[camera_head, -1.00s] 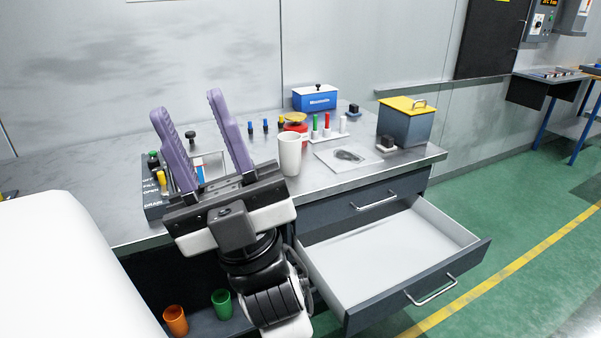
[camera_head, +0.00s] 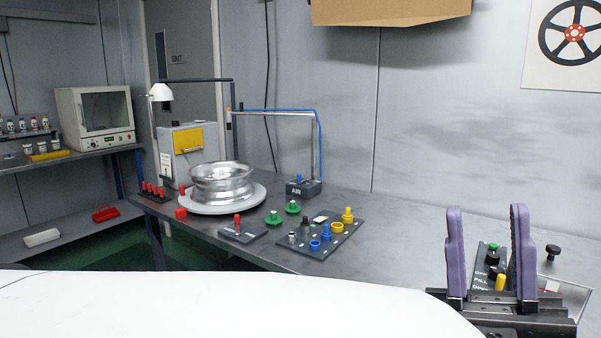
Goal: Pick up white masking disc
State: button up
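My gripper (camera_head: 487,212) is at the lower right, its two purple fingers upright and spread apart with nothing between them. A wide white disc (camera_head: 256,197) lies on the bench at the left, under a silver wheel rim (camera_head: 221,180). I cannot tell whether this disc is the masking disc or a turntable. No other white disc shows clearly. My gripper is far to the right of the wheel and disc.
A dark board with coloured knobs (camera_head: 327,236) and green knobs (camera_head: 273,217) stand right of the wheel. A labelled control panel (camera_head: 490,262) is behind my fingers. A grey box with a yellow panel (camera_head: 188,142) is behind the wheel. The bench (camera_head: 400,225) is clear between the knob board and gripper.

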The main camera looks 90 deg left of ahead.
aim_at(220, 174)
jog(key=u, duration=3.1)
jog(key=i+j+z, duration=0.65)
jog(key=i+j, duration=0.15)
jog(key=j, duration=0.2)
jog(key=i+j+z, duration=0.25)
jog(key=j, duration=0.15)
jog(key=i+j+z, duration=0.2)
jog(key=j, duration=0.2)
jog(key=i, duration=0.85)
